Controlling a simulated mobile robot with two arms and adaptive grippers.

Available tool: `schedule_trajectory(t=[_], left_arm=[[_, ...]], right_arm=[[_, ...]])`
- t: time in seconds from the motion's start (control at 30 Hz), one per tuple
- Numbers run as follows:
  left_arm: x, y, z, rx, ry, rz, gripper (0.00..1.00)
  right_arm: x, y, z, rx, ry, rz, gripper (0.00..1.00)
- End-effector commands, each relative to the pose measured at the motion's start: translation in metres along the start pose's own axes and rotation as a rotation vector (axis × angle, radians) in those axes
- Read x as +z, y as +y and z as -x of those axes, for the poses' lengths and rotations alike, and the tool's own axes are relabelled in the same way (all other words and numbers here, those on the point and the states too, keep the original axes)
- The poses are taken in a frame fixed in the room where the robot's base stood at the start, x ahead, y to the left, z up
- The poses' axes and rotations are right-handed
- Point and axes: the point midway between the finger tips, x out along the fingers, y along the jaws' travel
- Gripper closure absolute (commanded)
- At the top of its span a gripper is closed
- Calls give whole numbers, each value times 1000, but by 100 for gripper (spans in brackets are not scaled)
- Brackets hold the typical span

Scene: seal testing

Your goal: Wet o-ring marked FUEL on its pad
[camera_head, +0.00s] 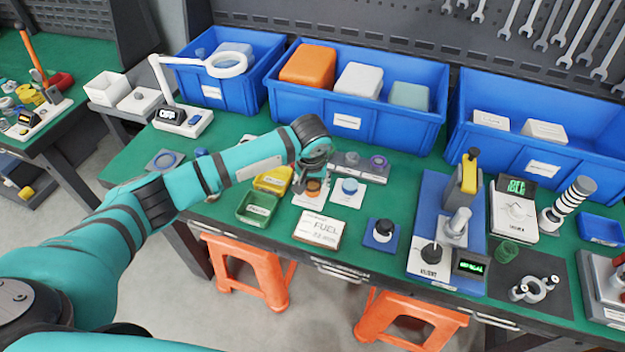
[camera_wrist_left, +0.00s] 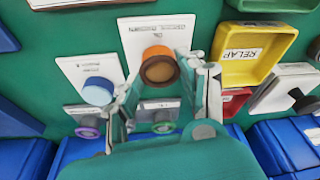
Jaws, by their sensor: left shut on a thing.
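My left gripper (camera_head: 313,181) reaches down over the orange round pad (camera_head: 313,194) on a white labelled plate. In the left wrist view the fingertips (camera_wrist_left: 162,78) stand on both sides of a dark brown ring (camera_wrist_left: 160,72), and the gripper is shut on it. The ring is at the orange pad (camera_wrist_left: 157,51); I cannot tell whether it touches the pad. A blue pad (camera_head: 350,187) on its own white plate stands just to the right. My right gripper is out of view.
A green tray (camera_head: 243,212) and a yellow tray (camera_head: 259,184) lie left of the pad. A purple-topped piece (camera_head: 378,161) stands behind. Blue bins (camera_head: 345,122) line the back. A knob on a blue base (camera_head: 380,244) and testing devices (camera_head: 430,262) stand to the right.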

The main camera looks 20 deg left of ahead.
Motion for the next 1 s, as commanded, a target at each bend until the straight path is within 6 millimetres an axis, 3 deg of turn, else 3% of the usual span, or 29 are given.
schedule_trajectory(t=[1.0], left_arm=[[1, 0, -1, -1, -2, -1, 77]], right_arm=[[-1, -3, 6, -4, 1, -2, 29]])
